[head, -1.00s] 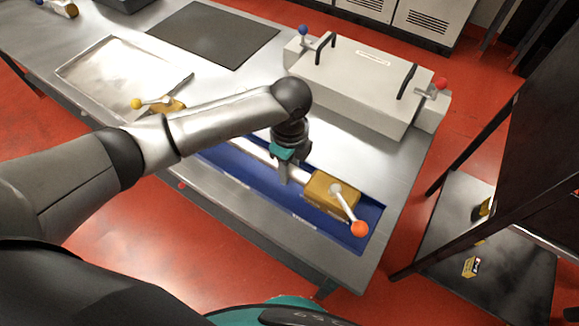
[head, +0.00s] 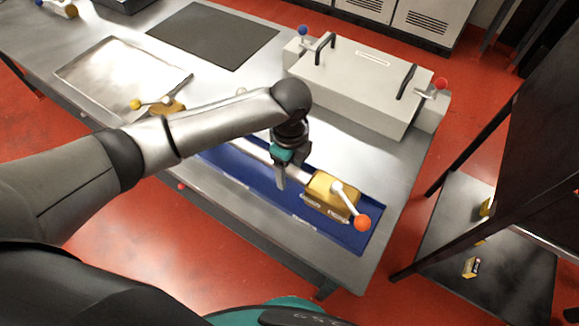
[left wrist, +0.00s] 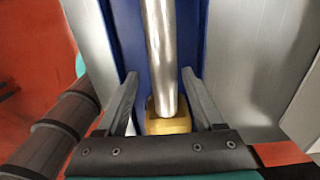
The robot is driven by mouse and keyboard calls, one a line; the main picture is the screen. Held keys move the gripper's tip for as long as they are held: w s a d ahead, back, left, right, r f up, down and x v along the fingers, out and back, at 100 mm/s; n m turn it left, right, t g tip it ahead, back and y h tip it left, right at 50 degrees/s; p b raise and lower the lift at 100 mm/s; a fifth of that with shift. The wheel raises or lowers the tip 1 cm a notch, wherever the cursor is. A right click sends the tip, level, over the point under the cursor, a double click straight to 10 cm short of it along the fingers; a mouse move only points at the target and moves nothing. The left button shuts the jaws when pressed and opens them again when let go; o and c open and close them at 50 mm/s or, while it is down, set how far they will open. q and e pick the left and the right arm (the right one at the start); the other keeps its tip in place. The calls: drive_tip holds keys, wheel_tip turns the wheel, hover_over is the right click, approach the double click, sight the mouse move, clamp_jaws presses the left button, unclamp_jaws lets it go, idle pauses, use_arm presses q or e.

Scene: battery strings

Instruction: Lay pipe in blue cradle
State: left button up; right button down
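The pale metal pipe (head: 257,151) lies lengthwise over the long blue cradle (head: 235,173) at the table's front edge. At its right end a brass block (head: 330,188) with an orange-ball lever (head: 362,223) sits within the cradle's right end, slightly tilted. My left gripper (head: 281,183) is over the pipe near this block. In the left wrist view my left fingers (left wrist: 160,103) stand open on both sides of the pipe (left wrist: 160,50), with gaps. The brass block (left wrist: 168,124) shows between them, and blue cradle (left wrist: 130,40) shows beside the pipe. My forearm hides the pipe's left part.
Another brass block (head: 170,107) with a yellow-ball lever (head: 136,104) shows behind my forearm. A silver tray (head: 110,70) and dark mat (head: 213,34) lie behind. A grey box with black handles (head: 355,80) stands at right. A dark shelf rack (head: 495,250) stands beyond the table.

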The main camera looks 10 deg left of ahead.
use_arm(q)
drive_tip(key=shift+s+a+f, duration=0.1)
drive_tip(key=shift+f, duration=0.05)
wheel_tip(320, 180, up, 16)
drive_tip(key=f+p, duration=0.1)
drive_tip(key=p, duration=0.2)
drive_tip(key=s+d+f+n+t+h, duration=0.2)
drive_tip(key=s+d+f+n+h, duration=0.2)
drive_tip(key=s+d+f+n, duration=0.25)
drive_tip(key=s+a+f+n+t+y, duration=0.2)
drive_tip(key=s+a+n+y, duration=0.2)
drive_tip(key=s+a+n, duration=0.9)
wheel_tip(320, 180, down, 25)
drive_tip(key=w+a+g+b, duration=0.1)
drive_tip(key=g+b, duration=0.1)
drive_tip(key=b, duration=0.1)
drive_tip(key=shift+g, duration=0.5)
drive_tip(key=s+a+f, duration=0.1)
drive_tip(key=s+f, duration=0.4)
drive_tip(key=s+a+f+b, duration=0.1)
drive_tip(key=s+f, duration=0.4)
drive_tip(key=f, duration=0.1)
drive_tip(key=s+f+b, duration=0.1)
drive_tip(key=s+f, duration=0.4)
drive_tip(key=f, duration=0.1)
drive_tip(key=shift+s+a, duration=0.25)
drive_tip(key=shift+a, duration=0.15)
